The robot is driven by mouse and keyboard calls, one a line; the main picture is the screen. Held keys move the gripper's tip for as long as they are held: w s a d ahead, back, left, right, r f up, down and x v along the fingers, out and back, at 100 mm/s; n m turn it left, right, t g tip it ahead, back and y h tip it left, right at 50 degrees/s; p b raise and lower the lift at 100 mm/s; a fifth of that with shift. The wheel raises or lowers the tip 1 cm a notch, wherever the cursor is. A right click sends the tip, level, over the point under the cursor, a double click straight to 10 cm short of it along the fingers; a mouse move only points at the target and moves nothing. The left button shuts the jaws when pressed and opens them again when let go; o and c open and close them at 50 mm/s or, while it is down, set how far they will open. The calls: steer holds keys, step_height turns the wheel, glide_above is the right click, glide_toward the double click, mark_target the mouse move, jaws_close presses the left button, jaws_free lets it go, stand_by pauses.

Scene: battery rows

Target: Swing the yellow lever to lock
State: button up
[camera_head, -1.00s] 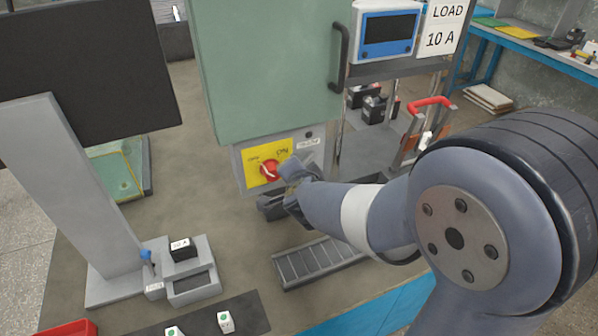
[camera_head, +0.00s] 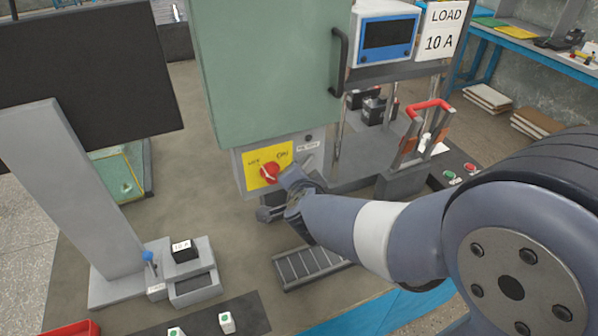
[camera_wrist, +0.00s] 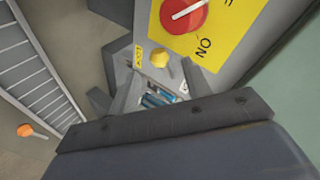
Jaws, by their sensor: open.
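A yellow knob (camera_wrist: 160,57), which I take to be the end of the yellow lever, shows in the wrist view beside a small yellow label (camera_wrist: 138,57). It is below the red rotary switch (camera_wrist: 184,12). In the head view my wrist hides the lever. My gripper (camera_head: 282,203) is open in front of the lower part of the grey housing, below the switch. In the wrist view my gripper (camera_wrist: 158,88) has its jaws apart, with the knob just beyond them. Whether they touch it I cannot tell. Small blue-green parts (camera_wrist: 155,99) show between the jaws.
The green cabinet (camera_head: 265,65) stands above the housing. A slatted grey rack (camera_head: 312,264) lies in front. A red-handled device (camera_head: 428,106) stands to the right. A grey stand with a black battery (camera_head: 184,250) is at the left. An orange knob (camera_wrist: 25,130) shows in the wrist view.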

steer(key=p+v, duration=0.2)
steer(key=v, duration=0.5)
steer(key=b, duration=0.4)
glide_toward(304, 166)
steer(key=w+a+f, duration=0.2)
steer(key=w+f, duration=0.2)
steer(key=w, duration=0.1)
steer(key=shift+f, duration=0.4)
steer(key=shift+w, duration=0.1)
steer(key=shift+r, duration=0.1)
